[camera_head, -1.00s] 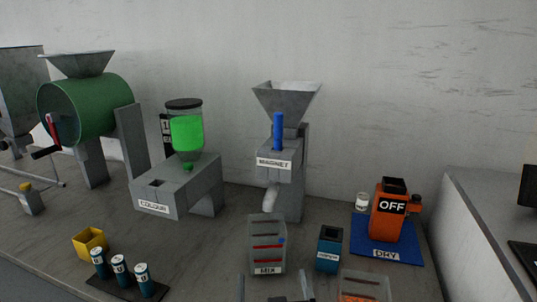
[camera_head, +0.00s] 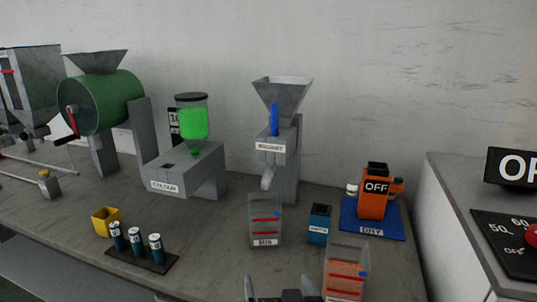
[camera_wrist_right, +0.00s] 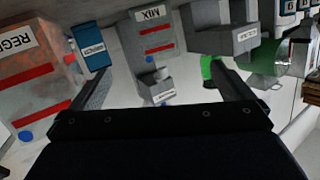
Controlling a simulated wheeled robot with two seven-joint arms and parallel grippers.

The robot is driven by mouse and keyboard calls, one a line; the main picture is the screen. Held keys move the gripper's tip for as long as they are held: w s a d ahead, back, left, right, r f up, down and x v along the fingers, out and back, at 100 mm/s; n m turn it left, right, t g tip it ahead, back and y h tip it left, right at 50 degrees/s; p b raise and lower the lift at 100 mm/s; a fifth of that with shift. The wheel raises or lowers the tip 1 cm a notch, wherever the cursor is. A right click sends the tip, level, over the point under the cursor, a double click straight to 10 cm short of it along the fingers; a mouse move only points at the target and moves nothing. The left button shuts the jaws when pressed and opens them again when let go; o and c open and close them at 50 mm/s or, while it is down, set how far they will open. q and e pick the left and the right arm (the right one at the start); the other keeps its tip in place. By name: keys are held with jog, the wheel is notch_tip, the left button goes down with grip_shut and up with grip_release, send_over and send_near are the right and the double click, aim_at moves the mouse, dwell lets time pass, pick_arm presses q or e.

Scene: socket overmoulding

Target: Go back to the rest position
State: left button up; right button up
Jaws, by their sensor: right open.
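My right gripper (camera_head: 280,287) shows at the bottom middle of the head view, in front of the bench things. Its two fingers stand wide apart, and the wrist view shows nothing between them (camera_wrist_right: 155,85). The fingers touch nothing that I can see. Beyond them stands a clear bin (camera_head: 265,220) with red lines and a blue dot, also in the wrist view (camera_wrist_right: 152,32). My left gripper is not in view.
A clear bin with orange contents (camera_head: 345,268) stands close right of my right gripper. Behind are a blue cup (camera_head: 319,225), an orange dryer (camera_head: 373,200) on a blue mat, the magnet hopper (camera_head: 282,95) and the colour unit (camera_head: 190,175). Teal cylinders (camera_head: 136,240) stand left. Another bench (camera_head: 440,190) is right.

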jog(key=shift+d+f+g+y, duration=0.25)
jog(key=shift+d+g+y, duration=0.35)
jog(key=shift+d+g, duration=0.15)
jog(key=s+d+f+m+g, duration=0.3)
jog(key=s+d+g, duration=0.5)
jog(key=s+d, duration=1)
notch_tip(320, 180, up, 13)
jog(key=s+a+n+p, duration=0.1)
jog(key=p, duration=1.2)
jog(key=shift+f+p, duration=0.15)
jog(key=shift+p, duration=0.2)
